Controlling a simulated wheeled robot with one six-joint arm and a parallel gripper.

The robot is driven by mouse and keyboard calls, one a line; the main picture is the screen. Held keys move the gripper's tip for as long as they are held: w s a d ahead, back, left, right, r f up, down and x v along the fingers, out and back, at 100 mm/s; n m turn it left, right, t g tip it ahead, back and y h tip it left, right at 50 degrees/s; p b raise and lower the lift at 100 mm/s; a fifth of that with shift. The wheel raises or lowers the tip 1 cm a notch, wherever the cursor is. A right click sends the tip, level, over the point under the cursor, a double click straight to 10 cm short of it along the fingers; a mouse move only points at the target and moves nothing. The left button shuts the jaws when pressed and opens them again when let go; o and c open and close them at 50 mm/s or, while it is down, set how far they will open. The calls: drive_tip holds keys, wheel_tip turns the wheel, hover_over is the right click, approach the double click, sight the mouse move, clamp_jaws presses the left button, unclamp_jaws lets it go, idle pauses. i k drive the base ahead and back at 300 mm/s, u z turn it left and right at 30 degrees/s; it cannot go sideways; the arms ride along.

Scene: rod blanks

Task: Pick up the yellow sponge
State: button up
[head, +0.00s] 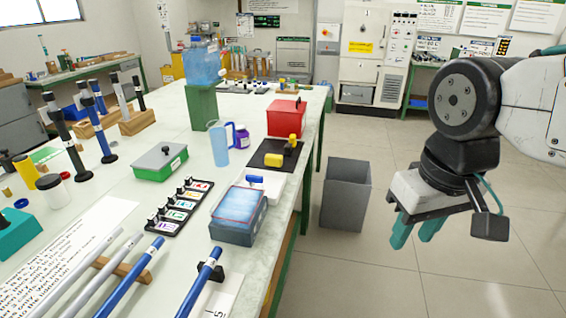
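My gripper (415,234) hangs over the floor to the right of the bench, fingers pointing down.
A grey bin (346,194) stands on the floor between the bench and my gripper. A red box (287,118) is behind the mat; a blue-lidded container (239,214) and white tray are in front. A clear blue beaker (218,146) and purple bottle (241,137) stand left.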

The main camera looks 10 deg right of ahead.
sight(274, 160)
drive_tip(key=z, duration=0.5)
drive_tip(key=k, duration=0.55)
drive_tip(key=z, duration=0.85)
drive_tip(key=i, duration=2.45)
drive_tip(key=u, duration=1.5)
drive_tip(key=i, duration=0.8)
drive_tip(key=u, duration=0.8)
